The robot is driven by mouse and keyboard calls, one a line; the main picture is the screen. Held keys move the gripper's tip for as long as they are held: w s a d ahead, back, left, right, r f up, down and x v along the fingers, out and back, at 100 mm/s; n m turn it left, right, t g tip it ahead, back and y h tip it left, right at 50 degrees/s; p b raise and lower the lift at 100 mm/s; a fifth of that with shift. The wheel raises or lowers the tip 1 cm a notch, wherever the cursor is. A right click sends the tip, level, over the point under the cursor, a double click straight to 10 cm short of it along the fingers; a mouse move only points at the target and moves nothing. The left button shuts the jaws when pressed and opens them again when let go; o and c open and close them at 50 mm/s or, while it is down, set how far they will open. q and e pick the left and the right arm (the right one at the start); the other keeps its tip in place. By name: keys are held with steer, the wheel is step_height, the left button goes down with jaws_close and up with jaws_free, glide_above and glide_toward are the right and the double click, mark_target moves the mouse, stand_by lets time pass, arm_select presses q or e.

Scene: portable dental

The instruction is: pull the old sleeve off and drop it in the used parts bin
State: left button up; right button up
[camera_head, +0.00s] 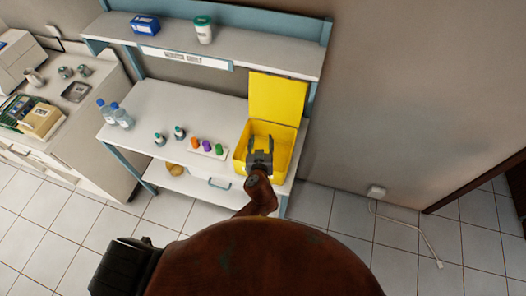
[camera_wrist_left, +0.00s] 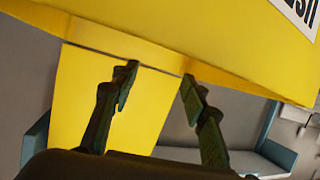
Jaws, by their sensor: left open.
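A yellow bin (camera_head: 286,135) with its lid (camera_head: 277,96) raised stands at the right end of the workbench. My left gripper (camera_head: 260,141) is at the bin's opening, its two fingers spread and nothing visible between them. In the left wrist view the gripper (camera_wrist_left: 159,80) is open in front of yellow surfaces, with a partly cut-off white label (camera_wrist_left: 298,14). Small orange (camera_head: 194,144), purple (camera_head: 206,146) and green (camera_head: 219,149) pieces stand on a white holder left of the bin. I cannot make out an old sleeve. My right gripper is not in view.
Two small dark-capped bottles (camera_head: 159,139) and two clear blue-capped bottles (camera_head: 123,118) stand further left on the bench (camera_head: 170,103). The shelf above holds a blue box (camera_head: 145,25) and a green-lidded white tub (camera_head: 203,31). The bench middle behind the pieces is clear.

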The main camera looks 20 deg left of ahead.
arm_select(q)
steer(key=v, duration=1.2)
steer(key=shift+a, duration=0.1)
